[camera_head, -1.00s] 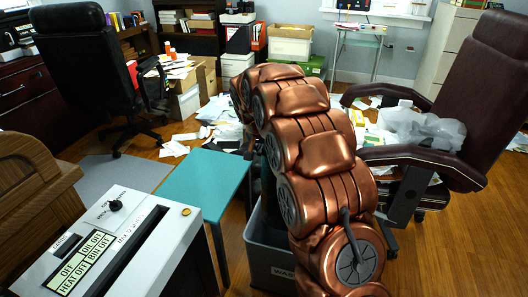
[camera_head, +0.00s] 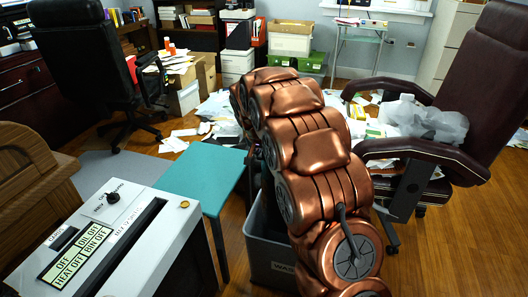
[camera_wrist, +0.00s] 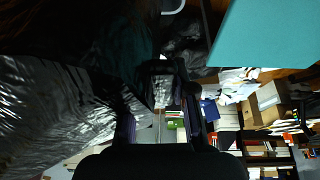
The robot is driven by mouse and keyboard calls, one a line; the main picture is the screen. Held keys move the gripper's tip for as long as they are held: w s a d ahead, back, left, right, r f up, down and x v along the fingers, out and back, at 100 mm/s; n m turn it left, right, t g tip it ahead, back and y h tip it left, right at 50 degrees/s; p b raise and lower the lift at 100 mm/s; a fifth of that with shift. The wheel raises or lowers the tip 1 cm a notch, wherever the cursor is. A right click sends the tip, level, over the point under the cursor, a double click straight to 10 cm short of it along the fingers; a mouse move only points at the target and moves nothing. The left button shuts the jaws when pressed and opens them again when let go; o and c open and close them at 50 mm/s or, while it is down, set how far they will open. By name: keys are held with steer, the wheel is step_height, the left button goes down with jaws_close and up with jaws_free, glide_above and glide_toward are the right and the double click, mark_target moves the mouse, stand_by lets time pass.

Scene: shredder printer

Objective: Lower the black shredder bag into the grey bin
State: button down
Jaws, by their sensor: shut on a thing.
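The black shredder bag (camera_wrist: 70,110) fills the left of the wrist view, glossy and crumpled. My gripper (camera_wrist: 165,75) is shut on a dark fold of it, though the dark plastic hides the exact grip. In the head view my copper arm hides both the gripper and the bag. The grey bin (camera_head: 268,262) stands on the floor at the lower middle of the head view, partly behind my arm. Its opening is mostly covered, so I cannot tell whether any of the bag is inside.
A teal table (camera_head: 205,178) stands just left of the bin and shows in the wrist view (camera_wrist: 265,35). A shredder (camera_head: 130,235) is at the lower left. A dark red office chair (camera_head: 490,60) is close on the right. Papers (camera_head: 215,110) litter the floor behind.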

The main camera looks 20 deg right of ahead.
step_height(320, 180, down, 32)
steer(key=b, duration=1.4)
steer(key=shift+f, duration=0.2)
stand_by(1.5)
steer(key=shift+f+b, duration=0.5)
steer(key=shift+b, duration=0.35)
stand_by(1.1)
steer(key=c, duration=0.9)
jaws_free()
steer(key=shift+o, duration=0.2)
steer(key=shift+r, duration=0.15)
steer(key=v, duration=1.1)
steer(key=shift+a+r, duration=0.15)
steer(key=shift+r, duration=0.2)
